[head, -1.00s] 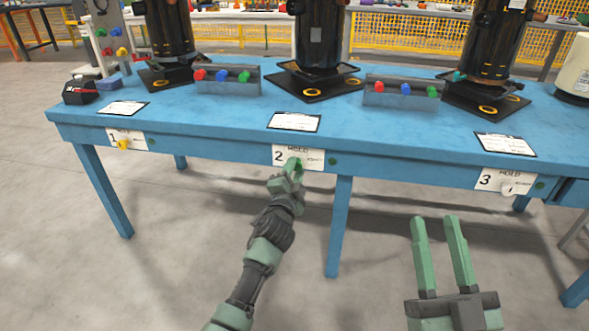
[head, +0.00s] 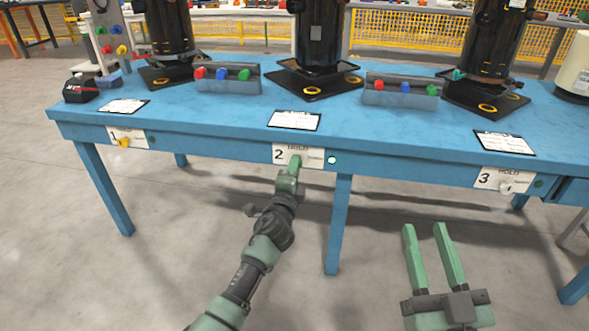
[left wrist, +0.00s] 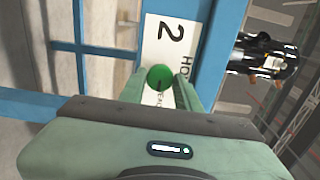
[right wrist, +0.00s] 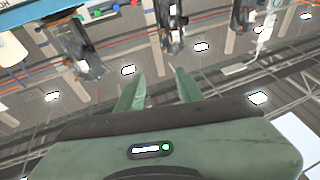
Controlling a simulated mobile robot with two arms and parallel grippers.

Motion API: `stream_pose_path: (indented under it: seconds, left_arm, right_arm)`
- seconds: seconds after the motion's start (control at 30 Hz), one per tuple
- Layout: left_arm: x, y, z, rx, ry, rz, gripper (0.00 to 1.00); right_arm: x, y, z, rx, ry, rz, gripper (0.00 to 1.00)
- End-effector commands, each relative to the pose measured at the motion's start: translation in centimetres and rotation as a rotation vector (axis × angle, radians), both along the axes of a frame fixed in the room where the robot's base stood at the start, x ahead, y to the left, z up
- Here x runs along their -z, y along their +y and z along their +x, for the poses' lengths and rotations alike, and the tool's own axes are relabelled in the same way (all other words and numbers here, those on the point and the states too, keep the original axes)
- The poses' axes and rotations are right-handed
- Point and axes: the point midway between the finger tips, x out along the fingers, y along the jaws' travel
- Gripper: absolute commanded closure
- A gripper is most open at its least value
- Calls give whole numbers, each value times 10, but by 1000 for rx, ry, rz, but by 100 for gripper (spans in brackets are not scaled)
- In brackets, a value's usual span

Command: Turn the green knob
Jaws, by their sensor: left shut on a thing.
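The green knob (left wrist: 160,77) is on the white panel marked 2 (head: 285,153) on the front edge of the blue table. In the left wrist view it sits between the two fingers of my left gripper (head: 295,162), which is shut on it. In the head view the gripper hides the knob. A small round light (head: 332,160) right of the panel glows white. My right gripper (head: 424,228) is open and empty, low in front of the table at the right.
Panel 1 (head: 127,138) has a yellow knob (head: 124,143); panel 3 (head: 505,181) has a white one (head: 505,188). The blue table (head: 215,120) holds black compressors (head: 318,45) and grey trays (head: 228,84) of coloured knobs. The floor in front is clear.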

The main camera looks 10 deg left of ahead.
Motion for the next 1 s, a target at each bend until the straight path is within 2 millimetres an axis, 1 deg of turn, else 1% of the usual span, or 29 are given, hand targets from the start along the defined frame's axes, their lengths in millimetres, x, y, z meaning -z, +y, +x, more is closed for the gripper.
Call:
stream_pose_path:
  seconds: [0.3,0.33,0.37,0.4,0.77,0.87,1.0]
  left_arm:
    - [-1,1,0,-1,-1,4,100]
    - [-1,1,0,-1,-1,3,59]
    - [-1,1,0,-1,-1,3,51]
    - [-1,1,0,-1,-1,3,46]
    - [0,0,-2,0,0,1,46]
    - [0,0,-9,0,1,1,46]
    - [-1,0,-26,0,2,1,46]
  right_arm:
    - [0,0,0,1,-1,1,64]
    - [0,0,0,1,-1,1,64]
    - [0,0,0,1,-1,1,64]
    - [0,0,0,1,-1,1,64]
    - [0,0,0,1,4,-1,64]
    - [14,0,2,2,76,-20,64]
    - [38,-3,6,11,212,-56,64]
